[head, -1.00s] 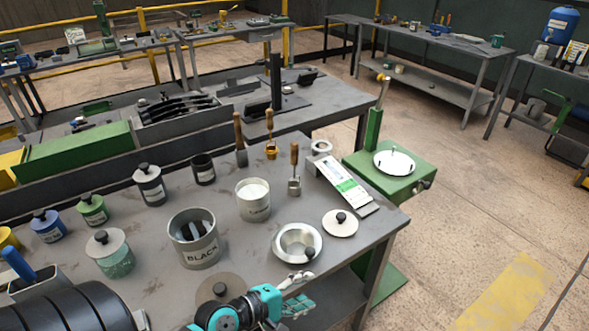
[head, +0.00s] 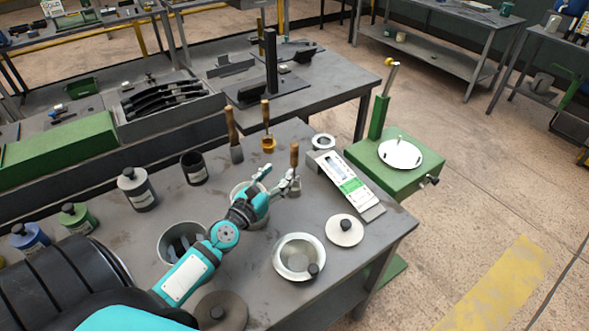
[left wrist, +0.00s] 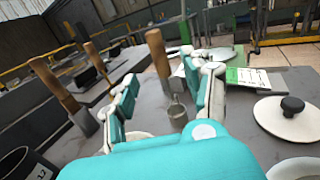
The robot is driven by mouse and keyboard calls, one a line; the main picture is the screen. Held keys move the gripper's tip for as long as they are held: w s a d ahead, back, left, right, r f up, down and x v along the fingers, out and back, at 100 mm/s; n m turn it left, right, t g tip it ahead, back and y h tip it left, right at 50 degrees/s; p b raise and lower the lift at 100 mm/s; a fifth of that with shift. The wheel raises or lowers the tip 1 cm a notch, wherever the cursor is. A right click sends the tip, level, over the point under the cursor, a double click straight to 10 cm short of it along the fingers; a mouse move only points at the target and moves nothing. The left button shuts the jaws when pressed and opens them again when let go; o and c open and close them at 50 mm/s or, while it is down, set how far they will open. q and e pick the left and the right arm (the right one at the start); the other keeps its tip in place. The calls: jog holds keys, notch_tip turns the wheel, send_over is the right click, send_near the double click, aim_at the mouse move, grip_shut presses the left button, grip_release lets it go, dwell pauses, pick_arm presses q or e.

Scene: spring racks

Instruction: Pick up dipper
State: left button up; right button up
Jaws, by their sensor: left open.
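The dipper has an upright wooden handle and a small metal cup. In the head view the dipper (head: 295,158) stands on the workbench, left of the white and green chart. In the left wrist view the dipper (left wrist: 177,113) shows ahead, between the two fingers. My left gripper (head: 279,178) is open and empty, its fingertips close to the dipper; I cannot tell whether they touch it. The open fingers also show in the left wrist view (left wrist: 168,88). My right gripper is not in view.
A brass-cupped tool (head: 267,143) and a flat-bladed tool (head: 235,150) stand behind. A pot (head: 172,229) and a partly covered light can (head: 237,190) lie under my arm. A metal bowl (head: 277,262), a lid (head: 330,233) and the chart (head: 367,200) are to the right.

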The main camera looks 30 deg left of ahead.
aim_at(292, 159)
pick_arm(q)
jog(key=w, duration=0.3)
jog(key=shift+w+a+f, duration=0.15)
jog(key=shift+w+a, duration=0.15)
jog(key=shift+w, duration=0.8)
jog(key=w, duration=0.4)
jog(key=shift+w+a+f, duration=0.1)
jog(key=shift+w+f, duration=0.1)
jog(key=shift+w, duration=0.25)
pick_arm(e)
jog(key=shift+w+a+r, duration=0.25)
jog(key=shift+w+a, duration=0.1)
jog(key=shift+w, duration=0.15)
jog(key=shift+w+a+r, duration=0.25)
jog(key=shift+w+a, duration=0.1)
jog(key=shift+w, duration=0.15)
pick_arm(q)
jog(key=shift+c, duration=0.7)
grip_shut()
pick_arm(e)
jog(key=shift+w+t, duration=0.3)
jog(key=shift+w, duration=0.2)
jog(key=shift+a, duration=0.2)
